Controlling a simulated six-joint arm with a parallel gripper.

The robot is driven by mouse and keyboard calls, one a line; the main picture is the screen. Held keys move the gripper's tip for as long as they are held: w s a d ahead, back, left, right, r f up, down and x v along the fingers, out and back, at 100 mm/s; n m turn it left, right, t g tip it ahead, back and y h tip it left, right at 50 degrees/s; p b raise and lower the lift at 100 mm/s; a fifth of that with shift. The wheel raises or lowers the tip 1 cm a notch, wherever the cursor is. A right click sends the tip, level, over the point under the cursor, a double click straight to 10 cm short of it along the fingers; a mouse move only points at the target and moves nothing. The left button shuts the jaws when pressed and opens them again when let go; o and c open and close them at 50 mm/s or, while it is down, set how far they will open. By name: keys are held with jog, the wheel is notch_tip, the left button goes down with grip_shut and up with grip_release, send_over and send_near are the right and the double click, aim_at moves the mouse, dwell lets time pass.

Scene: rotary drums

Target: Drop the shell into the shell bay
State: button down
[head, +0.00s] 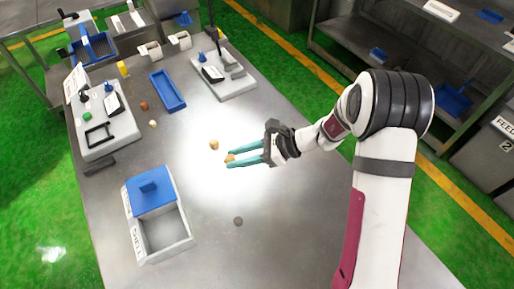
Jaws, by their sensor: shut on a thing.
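My gripper (230,159) reaches in from the right over the middle of the table, its teal fingers pointing left. It is shut on a small tan piece (229,158), which looks like the shell; the fingers partly hide it. I cannot tell its height above the table. A grey-white two-part box (187,240) stands to the lower left of the gripper. Its near compartment, the shell bay (166,229), is open at the top and has a side label that seems to read SHELL.
Another tan piece (214,144) lies just beyond the fingertips. A dark round piece (238,221) lies right of the box. A blue tray (167,91) and two white device stations (108,133) (224,76) stand farther back. The metal table between gripper and box is clear.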

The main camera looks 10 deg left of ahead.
jog(key=s+a+n+g+h, duration=0.1)
jog(key=s+a+n+g, duration=0.2)
jog(key=s+a, duration=0.35)
jog(key=n+g+h, duration=0.2)
jog(key=n+g, duration=0.1)
jog(key=n, duration=0.1)
send_over(182, 230)
jog(key=shift+s+f, duration=0.1)
jog(key=shift+f, duration=2.65)
jog(key=shift+c, duration=2.4)
grip_release()
jog(key=v, duration=1.5)
jog(key=shift+w, duration=0.5)
